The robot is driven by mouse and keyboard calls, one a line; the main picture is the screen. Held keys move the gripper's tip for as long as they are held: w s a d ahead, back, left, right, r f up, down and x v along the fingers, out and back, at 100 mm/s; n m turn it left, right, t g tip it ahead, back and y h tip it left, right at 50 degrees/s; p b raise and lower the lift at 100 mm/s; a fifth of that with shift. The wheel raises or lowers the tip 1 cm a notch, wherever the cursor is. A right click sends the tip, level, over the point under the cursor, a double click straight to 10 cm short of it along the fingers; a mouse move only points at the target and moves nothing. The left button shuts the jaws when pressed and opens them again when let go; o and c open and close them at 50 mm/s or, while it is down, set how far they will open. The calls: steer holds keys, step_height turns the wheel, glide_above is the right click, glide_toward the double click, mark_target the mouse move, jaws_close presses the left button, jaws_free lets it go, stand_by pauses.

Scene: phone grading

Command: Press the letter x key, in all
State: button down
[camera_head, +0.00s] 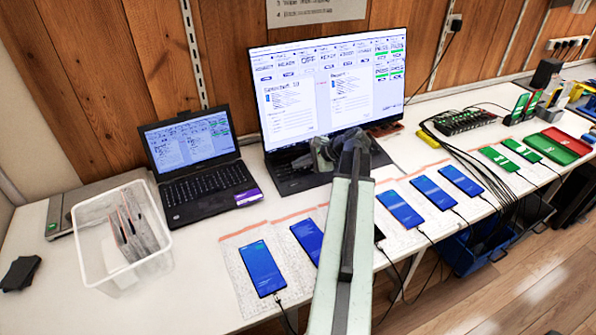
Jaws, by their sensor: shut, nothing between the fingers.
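A large screen (330,85) stands at the middle back, with a dark keyboard base (290,178) in front of it. My gripper (325,154) is over this base, at the end of my pale green arm, and covers much of it. The gripper is shut and holds nothing. I cannot tell whether it touches the keys. A black laptop (200,165) stands open to the left, with its keyboard (207,184) in clear view. Single letters, the x key among them, are too small to read on either keyboard.
A clear plastic bin (155,262) with grey packets stands at the left. Blue-screened phones (262,268) with cables lie in a row along the front edge. Green-screened phones (500,159) and a red tray (566,140) are at the right. A wooden wall closes the back.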

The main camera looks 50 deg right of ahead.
mark_target(300, 174)
steer(key=shift+w+f, duration=0.15)
steer(key=shift+f, duration=0.2)
steer(key=shift+f+b, duration=0.35)
steer(key=shift+b, duration=0.25)
stand_by(0.5)
steer(key=shift+r+p, duration=0.8)
steer(key=r+p, duration=0.5)
steer(key=shift+s+a+r, duration=0.1)
steer(key=shift+s, duration=0.2)
stand_by(0.4)
